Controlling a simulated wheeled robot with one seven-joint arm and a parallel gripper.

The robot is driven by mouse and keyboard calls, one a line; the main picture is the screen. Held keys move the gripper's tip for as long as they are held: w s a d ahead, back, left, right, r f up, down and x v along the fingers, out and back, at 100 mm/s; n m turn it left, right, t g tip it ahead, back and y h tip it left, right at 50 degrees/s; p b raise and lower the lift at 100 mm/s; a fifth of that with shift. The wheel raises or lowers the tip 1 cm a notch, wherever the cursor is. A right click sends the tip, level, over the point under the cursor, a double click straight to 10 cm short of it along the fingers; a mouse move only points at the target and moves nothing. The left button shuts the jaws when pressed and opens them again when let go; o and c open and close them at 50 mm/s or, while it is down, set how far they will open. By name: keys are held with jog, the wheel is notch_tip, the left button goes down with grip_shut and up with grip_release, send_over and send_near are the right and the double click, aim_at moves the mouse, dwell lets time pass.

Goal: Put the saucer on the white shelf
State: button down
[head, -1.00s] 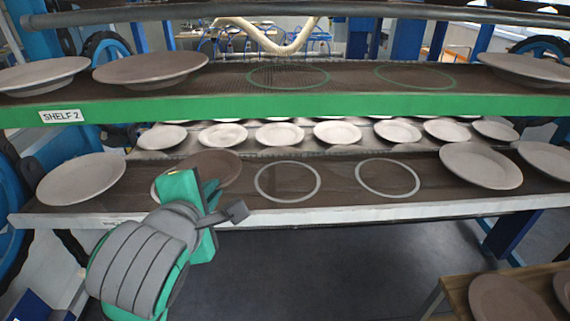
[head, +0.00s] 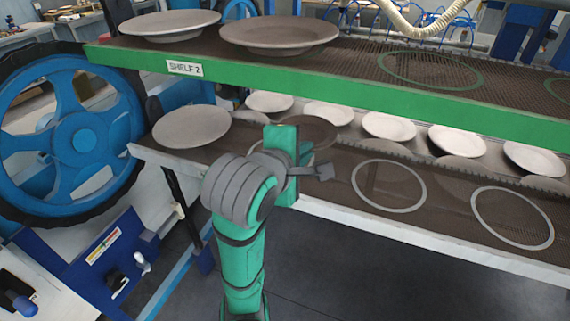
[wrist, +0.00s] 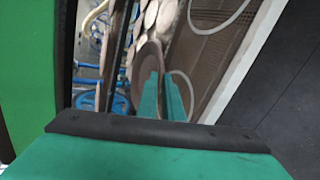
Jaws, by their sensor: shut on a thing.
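A dark brown saucer (head: 314,128) is in my gripper, above the lower, white-edged shelf (head: 410,235). It also shows in the wrist view (wrist: 148,60), where my green fingers (wrist: 164,97) are shut on its rim. In the head view my gripper (head: 296,160) hides part of the saucer and most of a pale ring marked beneath it. The saucer looks tilted in the wrist view. I cannot tell whether it touches the shelf.
A pale plate (head: 192,126) stands left of my gripper on the same shelf. Two empty white rings (head: 388,209) lie to the right. The green-edged upper shelf (head: 330,83) overhangs, with plates on it. A large blue wheel (head: 84,140) stands at left.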

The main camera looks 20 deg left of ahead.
jog(key=shift+w+a+f, duration=0.5)
jog(key=shift+w+a, duration=0.25)
jog(key=shift+a, duration=0.05)
jog(key=w+a+f, duration=0.2)
jog(key=a+f, duration=0.1)
jog(key=w+a+f, duration=0.1)
jog(key=f, duration=0.1)
jog(key=shift+w+a+f, duration=0.2)
jog(key=shift+w+a, duration=0.15)
jog(key=shift+w, duration=0.05)
jog(key=shift+w+a+f, duration=0.1)
jog(key=shift+w+f, duration=0.15)
jog(key=shift+f, duration=0.2)
jog(key=shift+a+f, duration=0.2)
jog(key=shift+f, duration=0.7)
jog(key=shift+a+f, duration=0.2)
jog(key=shift+f, duration=0.7)
jog(key=shift+w+d, duration=0.1)
jog(key=c, duration=2.3)
grip_release()
jog(key=shift+f, duration=0.15)
jog(key=shift+o, duration=0.5)
